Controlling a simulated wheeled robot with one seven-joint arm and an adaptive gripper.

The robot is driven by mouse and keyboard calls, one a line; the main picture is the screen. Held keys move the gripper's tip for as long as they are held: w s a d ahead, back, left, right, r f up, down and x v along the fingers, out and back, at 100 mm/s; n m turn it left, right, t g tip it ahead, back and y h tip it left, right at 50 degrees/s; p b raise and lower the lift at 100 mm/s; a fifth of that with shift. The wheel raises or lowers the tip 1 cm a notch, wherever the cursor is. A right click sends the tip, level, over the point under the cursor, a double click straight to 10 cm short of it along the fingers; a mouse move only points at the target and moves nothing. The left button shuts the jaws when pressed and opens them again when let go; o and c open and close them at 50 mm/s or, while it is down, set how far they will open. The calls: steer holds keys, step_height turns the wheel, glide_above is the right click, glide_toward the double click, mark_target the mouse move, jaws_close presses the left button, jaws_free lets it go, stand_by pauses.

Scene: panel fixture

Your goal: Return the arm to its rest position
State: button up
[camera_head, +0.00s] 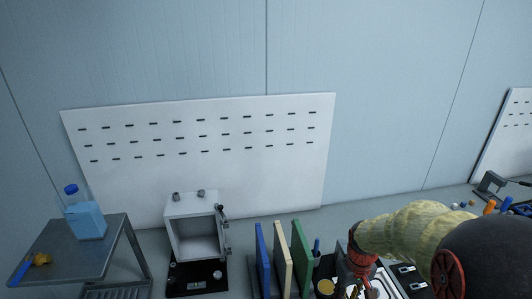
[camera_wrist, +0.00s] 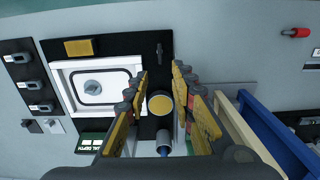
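My arm, in a pale yellow sleeve, comes in from the lower right of the head view. My gripper (camera_head: 362,285) hangs at its end over the dark panel fixture (camera_head: 411,282), with its fingertips hard to make out there. In the wrist view my gripper (camera_wrist: 160,72) shows two yellow-and-black fingers with a gap between their tips and nothing held. Behind the gap lie a round yellow disc (camera_wrist: 160,104) and a blue-tipped cylinder (camera_wrist: 163,150). A white-framed square plate with a knob (camera_wrist: 95,88) is left of the fingers. How far the tips are from the panel I cannot tell.
Blue, cream and green upright boards (camera_head: 282,262) stand left of my gripper. Further left are an open white box (camera_head: 197,232) and a grey side table (camera_head: 105,262) with a blue bottle (camera_head: 85,218). A white slotted board (camera_head: 200,185) leans against the wall. Space above is clear.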

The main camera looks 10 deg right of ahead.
steer(key=s+a+r+t, duration=0.2)
steer(key=s+a+r, duration=0.2)
steer(key=r, duration=0.3)
steer(key=s+a+r+t, duration=0.1)
steer(key=s+a+r, duration=0.2)
steer(key=r, duration=0.5)
steer(key=s+a+r+t, duration=0.2)
steer(key=s+a+r, duration=0.2)
steer(key=s+r, duration=0.2)
steer(key=shift+a+r+t, duration=0.3)
steer(key=shift+r, duration=0.65)
